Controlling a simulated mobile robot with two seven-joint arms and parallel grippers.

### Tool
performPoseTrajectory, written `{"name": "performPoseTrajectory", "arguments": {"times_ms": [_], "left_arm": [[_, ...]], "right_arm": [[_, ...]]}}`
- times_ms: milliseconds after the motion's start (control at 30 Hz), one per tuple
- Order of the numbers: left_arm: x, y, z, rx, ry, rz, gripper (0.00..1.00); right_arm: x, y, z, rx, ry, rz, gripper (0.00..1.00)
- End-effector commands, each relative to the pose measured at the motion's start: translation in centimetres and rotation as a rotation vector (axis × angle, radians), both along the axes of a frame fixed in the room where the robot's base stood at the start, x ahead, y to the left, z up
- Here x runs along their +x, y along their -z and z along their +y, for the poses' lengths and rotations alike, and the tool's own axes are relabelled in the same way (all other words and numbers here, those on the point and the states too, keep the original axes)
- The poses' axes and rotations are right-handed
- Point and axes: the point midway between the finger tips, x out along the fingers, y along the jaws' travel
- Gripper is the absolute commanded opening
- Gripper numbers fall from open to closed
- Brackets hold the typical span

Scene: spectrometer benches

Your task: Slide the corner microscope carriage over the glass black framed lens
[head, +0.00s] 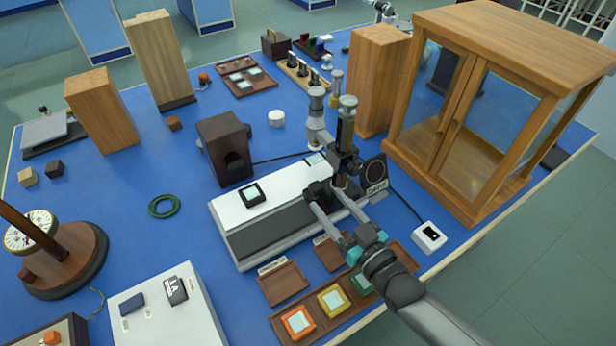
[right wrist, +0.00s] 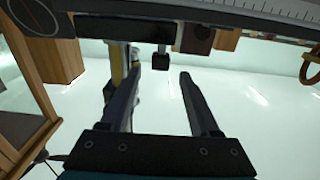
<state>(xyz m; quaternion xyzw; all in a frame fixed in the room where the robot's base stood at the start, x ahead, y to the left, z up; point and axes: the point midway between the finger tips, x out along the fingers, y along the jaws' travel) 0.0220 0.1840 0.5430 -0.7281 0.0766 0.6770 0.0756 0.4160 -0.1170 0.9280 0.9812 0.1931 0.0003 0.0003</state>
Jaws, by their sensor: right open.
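The black framed lens (head: 252,194) lies on the left part of the white top of a long grey bench (head: 285,238). The corner microscope carriage (head: 345,135), with a brass and black column, stands at that bench's right part, to the right of the lens and apart from it. My right gripper (head: 330,193) is open at the carriage's near side, its fingers pointing toward the carriage base. In the right wrist view the gripper (right wrist: 158,75) has both fingers apart, with a small dark block beyond the tips; contact is unclear. My left gripper is out of view.
A glass-doored wooden cabinet (head: 470,100) stands to the right. A round black target plate (head: 375,172) stands close to the gripper. A tray (head: 335,312) of orange, yellow and green framed pieces lies in front. A dark box (head: 225,148) stands behind the bench.

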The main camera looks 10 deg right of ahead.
Motion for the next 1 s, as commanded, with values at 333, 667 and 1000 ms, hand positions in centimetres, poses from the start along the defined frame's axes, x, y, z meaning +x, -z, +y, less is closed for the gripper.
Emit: {"name": "performPoseTrajectory", "arguments": {"times_ms": [333, 667, 1000], "left_arm": [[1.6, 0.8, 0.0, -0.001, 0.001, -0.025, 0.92], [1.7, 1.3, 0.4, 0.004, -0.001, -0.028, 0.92], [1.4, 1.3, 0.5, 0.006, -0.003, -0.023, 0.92]], "right_arm": [[5.6, 0.0, 2.3, 0.002, 0.000, -0.001, 0.62], [8.3, 0.0, 3.4, 0.001, -0.001, 0.000, 0.62], [8.4, 0.0, 3.5, 0.001, -0.001, 0.001, 0.60]]}}
